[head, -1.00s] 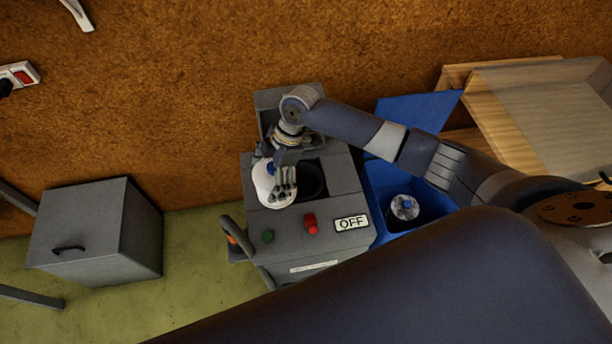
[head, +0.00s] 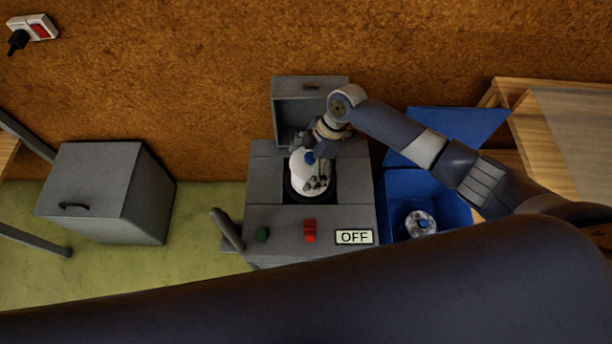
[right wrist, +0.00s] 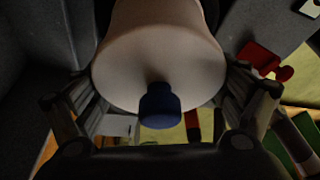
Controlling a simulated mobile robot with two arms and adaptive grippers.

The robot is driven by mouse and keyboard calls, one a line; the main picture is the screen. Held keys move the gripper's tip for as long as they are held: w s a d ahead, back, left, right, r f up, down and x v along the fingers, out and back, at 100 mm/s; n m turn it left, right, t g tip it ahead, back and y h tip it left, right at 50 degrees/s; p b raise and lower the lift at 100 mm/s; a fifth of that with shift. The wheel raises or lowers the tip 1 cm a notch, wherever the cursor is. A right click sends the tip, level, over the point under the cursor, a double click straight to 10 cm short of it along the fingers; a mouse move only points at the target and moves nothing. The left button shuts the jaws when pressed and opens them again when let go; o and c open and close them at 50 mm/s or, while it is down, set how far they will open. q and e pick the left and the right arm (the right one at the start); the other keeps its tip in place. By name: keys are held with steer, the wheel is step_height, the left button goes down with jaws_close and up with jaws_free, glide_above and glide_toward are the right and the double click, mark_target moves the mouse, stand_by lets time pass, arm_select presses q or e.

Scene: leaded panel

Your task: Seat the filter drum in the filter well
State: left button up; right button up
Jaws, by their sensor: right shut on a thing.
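The filter drum (head: 300,178) is white with a blue knob (head: 309,158). In the head view it lies over the filter well (head: 291,193), a dark round opening in the top of the grey machine. Dark rim shows around its lower side; I cannot tell whether it is above the well or partly inside. My right gripper (head: 317,180) is shut on the drum. In the right wrist view the drum (right wrist: 150,60) fills the space between the fingers, its knob (right wrist: 158,105) toward the camera. The drum hides most of the well. My left gripper is not in view.
The machine's lid (head: 310,85) stands open behind the well. Its front panel has a green button (head: 261,235), a red switch (head: 310,227) and an OFF sign (head: 354,237). A blue bin (head: 395,205) at right holds another drum (head: 420,222). A grey cabinet (head: 90,190) stands left.

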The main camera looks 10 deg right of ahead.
step_height(320, 180, down, 3)
steer(key=b, duration=0.3)
steer(key=shift+a+f, duration=0.15)
steer(key=shift+f+b, duration=0.45)
steer(key=shift+f, duration=0.25)
steer(key=o, duration=1)
steer(key=shift+c, duration=0.2)
steer(key=shift+r, duration=0.15)
steer(key=v, duration=1.3)
steer(key=shift+s+a+r+p, duration=0.1)
steer(key=shift+s+a+p, duration=0.1)
steer(key=shift+p, duration=0.15)
